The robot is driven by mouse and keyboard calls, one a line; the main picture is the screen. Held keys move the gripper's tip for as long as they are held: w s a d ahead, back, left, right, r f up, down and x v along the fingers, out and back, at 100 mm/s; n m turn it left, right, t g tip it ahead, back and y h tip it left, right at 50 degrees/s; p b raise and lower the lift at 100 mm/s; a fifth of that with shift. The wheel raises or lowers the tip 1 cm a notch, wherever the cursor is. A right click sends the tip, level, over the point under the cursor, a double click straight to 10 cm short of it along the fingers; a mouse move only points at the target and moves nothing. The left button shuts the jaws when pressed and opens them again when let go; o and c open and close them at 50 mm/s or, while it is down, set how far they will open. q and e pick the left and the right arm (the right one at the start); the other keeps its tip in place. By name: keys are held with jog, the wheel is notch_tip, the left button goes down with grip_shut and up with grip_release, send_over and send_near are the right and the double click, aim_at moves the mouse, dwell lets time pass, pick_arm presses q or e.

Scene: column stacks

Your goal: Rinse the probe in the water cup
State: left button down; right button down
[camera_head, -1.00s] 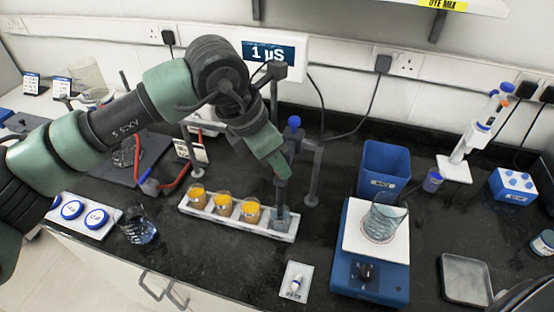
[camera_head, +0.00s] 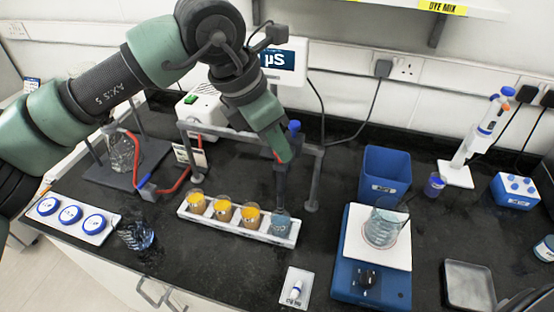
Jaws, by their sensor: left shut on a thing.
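My left gripper (camera_head: 281,168) is shut on the probe (camera_head: 280,197), a thin dark stick. The probe points down, with its lower end at the small clear water cup (camera_head: 281,226) at the right end of a white rack (camera_head: 240,228). I cannot tell how deep the tip is in the cup. Three cups with orange tops, such as this one (camera_head: 250,218), stand to its left in the rack. My right gripper is not in view.
A blue-based balance (camera_head: 370,285) with a glass beaker (camera_head: 382,228) stands right of the rack. A grey stand (camera_head: 316,180) rises close behind the cup. The counter between rack and balance is mostly clear.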

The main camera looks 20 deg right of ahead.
pick_arm(q)
jog(key=shift+w+r, duration=0.1)
jog(key=shift+r, duration=0.25)
jog(key=shift+d, duration=0.1)
jog(key=c, duration=1.5)
grip_release()
jog(key=shift+o, duration=0.2)
jog(key=shift+r, duration=0.15)
jog(key=b+v, duration=0.2)
jog(key=v, duration=0.5)
jog(key=shift+a+r, duration=0.25)
